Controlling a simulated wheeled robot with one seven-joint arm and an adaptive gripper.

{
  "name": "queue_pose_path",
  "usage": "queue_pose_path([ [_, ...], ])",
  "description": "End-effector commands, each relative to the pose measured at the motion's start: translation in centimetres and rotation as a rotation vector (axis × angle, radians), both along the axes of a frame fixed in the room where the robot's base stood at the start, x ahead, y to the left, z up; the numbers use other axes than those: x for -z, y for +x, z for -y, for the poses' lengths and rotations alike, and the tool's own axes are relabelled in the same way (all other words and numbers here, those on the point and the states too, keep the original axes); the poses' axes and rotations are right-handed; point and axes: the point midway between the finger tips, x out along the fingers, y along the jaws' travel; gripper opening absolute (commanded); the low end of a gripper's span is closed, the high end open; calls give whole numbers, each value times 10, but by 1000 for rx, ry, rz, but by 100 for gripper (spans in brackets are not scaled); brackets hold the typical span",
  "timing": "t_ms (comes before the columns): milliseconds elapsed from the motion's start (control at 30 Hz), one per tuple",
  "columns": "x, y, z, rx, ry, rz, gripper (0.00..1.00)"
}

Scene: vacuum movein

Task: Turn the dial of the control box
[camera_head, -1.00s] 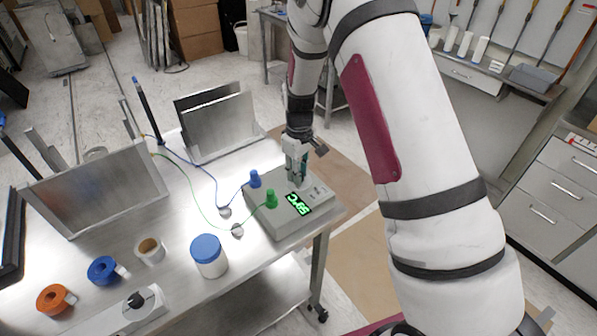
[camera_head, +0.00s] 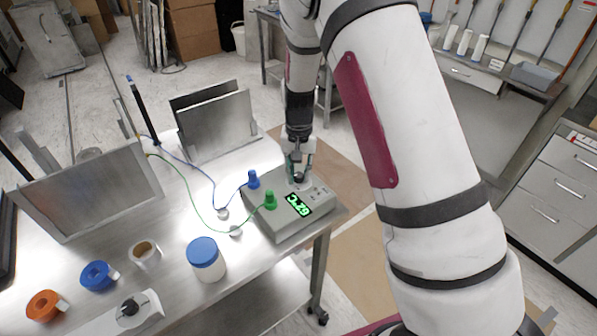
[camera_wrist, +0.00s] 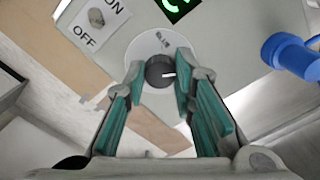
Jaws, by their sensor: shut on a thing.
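The grey control box (camera_head: 275,226) stands on the steel table's right end. Its green lit display (camera_head: 298,205) seems to read 62°C. In the wrist view the dark round dial (camera_wrist: 160,71) with a white mark sits on a pale disc (camera_wrist: 137,46). My gripper (camera_wrist: 158,76) points down at the box, with its teal-padded fingertips on either side of the dial, shut on it. In the head view my gripper (camera_head: 299,177) is over the box's back part. An ON/OFF switch (camera_wrist: 96,17) is beside the dial.
A blue-lidded jar (camera_head: 206,262) and tape rolls (camera_head: 98,275) are on the table. Upright metal plates (camera_head: 218,125) stand at the back.

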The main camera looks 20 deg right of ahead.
Motion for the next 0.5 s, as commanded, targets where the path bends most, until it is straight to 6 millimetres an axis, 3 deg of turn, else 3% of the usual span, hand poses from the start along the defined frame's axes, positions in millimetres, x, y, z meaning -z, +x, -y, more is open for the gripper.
queue_pose_path([
  [500,0,0,-1,271,0,0,0],
])
